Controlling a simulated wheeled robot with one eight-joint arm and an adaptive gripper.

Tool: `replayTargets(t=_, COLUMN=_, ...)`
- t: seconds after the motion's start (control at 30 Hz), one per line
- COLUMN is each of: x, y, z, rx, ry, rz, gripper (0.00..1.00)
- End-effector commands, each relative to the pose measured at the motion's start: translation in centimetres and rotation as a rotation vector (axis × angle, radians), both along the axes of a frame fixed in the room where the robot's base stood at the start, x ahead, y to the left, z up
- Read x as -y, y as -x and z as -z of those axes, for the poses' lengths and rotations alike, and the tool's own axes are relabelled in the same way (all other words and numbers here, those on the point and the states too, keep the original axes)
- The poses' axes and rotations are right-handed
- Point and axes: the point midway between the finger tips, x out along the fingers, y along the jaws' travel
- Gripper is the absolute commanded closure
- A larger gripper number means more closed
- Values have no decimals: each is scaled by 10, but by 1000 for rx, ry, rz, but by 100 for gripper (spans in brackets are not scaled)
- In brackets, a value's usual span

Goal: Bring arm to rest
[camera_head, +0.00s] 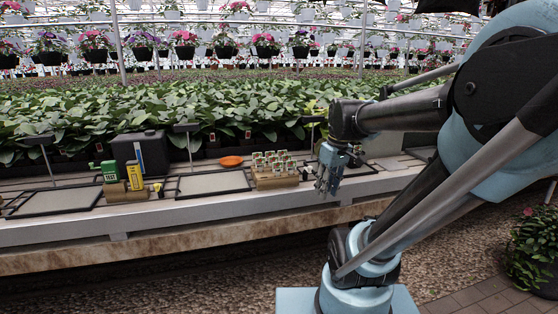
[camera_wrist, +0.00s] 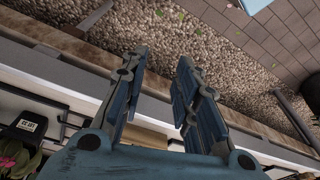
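My gripper (camera_head: 328,183) hangs at the front edge of the long bench, just right of the wooden block with small pots, at the end of my bent blue and black arm. In the wrist view my gripper (camera_wrist: 160,72) shows two blue-grey fingers spread apart with nothing between them. Gravel floor and the bench edge show beyond the fingertips. The gripper appears clear of the objects on the bench.
Leafy plants fill the back. A potted bush (camera_head: 535,245) stands at right. Gravel floor (camera_head: 200,285) is clear.

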Motion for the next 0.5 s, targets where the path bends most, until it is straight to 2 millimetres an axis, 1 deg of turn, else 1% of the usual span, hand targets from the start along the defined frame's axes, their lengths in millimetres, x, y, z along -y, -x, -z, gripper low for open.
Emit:
replayTargets(t=0.03, x=4, y=13, z=11, rx=3, ry=6, rz=59, gripper=72)
replayTargets(t=0.2, x=19, y=47, z=47, rx=18, ry=24, rz=269, gripper=72)
replayTargets(t=0.3, x=26, y=63, z=67, rx=28, ry=29, rz=379, gripper=72)
replayTargets(t=0.4, x=31, y=75, z=83, rx=39, ry=32, rz=465, gripper=72)
replayTargets(t=0.5, x=36, y=82, z=93, rx=46, ry=34, rz=522, gripper=72)
